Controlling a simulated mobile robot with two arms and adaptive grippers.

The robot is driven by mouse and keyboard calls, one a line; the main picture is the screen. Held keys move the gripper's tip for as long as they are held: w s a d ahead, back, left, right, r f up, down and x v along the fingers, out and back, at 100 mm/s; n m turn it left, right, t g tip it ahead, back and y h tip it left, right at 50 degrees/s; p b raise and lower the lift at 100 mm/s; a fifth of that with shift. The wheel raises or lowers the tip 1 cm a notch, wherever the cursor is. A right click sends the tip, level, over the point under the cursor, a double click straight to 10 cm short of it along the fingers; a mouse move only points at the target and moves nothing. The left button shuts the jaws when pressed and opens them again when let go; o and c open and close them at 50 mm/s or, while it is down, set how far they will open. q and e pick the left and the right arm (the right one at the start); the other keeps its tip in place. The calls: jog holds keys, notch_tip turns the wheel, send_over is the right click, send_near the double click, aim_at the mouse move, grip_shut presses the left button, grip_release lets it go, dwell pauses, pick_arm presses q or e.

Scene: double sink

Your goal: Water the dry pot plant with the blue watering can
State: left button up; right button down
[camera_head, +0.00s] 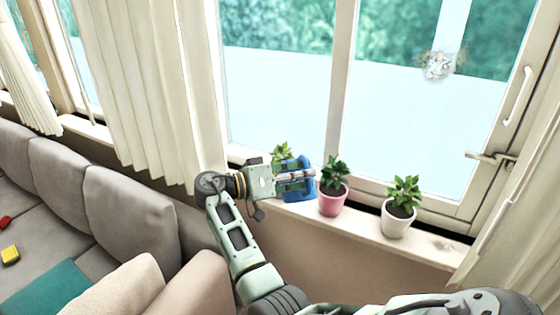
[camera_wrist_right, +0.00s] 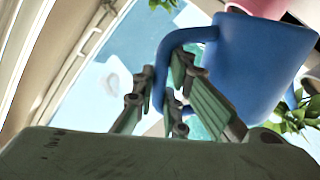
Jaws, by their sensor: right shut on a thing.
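The blue watering can (camera_head: 304,191) is at the windowsill, left of the pink pot, partly hidden by my right gripper (camera_head: 297,177). The right gripper is shut on its handle, which shows between the fingers in the wrist view (camera_wrist_right: 161,75); the can's body (camera_wrist_right: 262,65) fills the upper right there. A plant in a pink pot (camera_head: 332,200) and one in a white pot (camera_head: 397,221) stand on the sill. Another leafy plant (camera_head: 283,153) shows behind the gripper, its pot hidden. All leaves look green; I cannot tell which plant is dry. My left gripper is out of view.
The windowsill (camera_head: 433,243) is narrow, with a bare stretch right of the white pot. The window with its handle (camera_head: 488,158) rises close behind. A curtain (camera_head: 140,95) hangs at left, and a grey sofa (camera_head: 130,205) stands along the wall.

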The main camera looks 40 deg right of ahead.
jog(key=shift+r, duration=0.2)
dwell(0.4)
jog(key=shift+w+d+r+n+p, duration=0.15)
jog(key=shift+w+r+n+p, duration=0.25)
jog(key=shift+r, duration=0.35)
notch_tip(320, 180, up, 3)
jog(key=m+h+b, duration=0.1)
jog(key=m+b, duration=0.7)
jog(key=b, duration=0.8)
